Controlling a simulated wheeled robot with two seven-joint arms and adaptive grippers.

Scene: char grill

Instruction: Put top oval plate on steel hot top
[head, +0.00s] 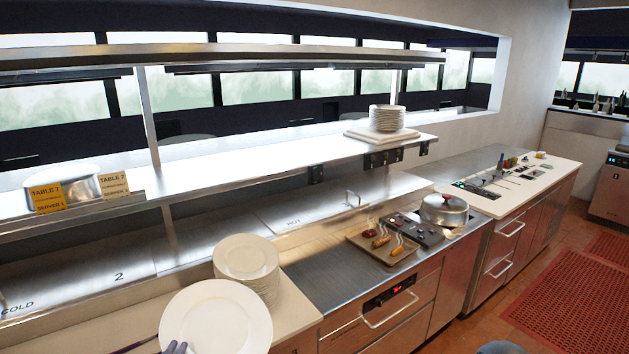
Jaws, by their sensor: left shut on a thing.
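A large white oval plate (216,318) is at the bottom left, in front of the plate stack and apart from its top in the picture. My left gripper (175,347) is at the plate's lower left rim, shut on it; only its bluish fingertips show. The stack of white oval plates (262,283) stands on the pale counter, partly hidden by the held plate. The steel hot top (325,205), marked HOT, lies behind and right of the stack, under the raised shelf. Its visible surface is bare. My right gripper is not in view.
A tray with sausages (373,250) and a lidded pot (444,210) stand right of the hot top. The raised steel shelf (240,150) overhangs it, with another plate stack (386,118) on top. A steel area marked COLD (80,275) lies left.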

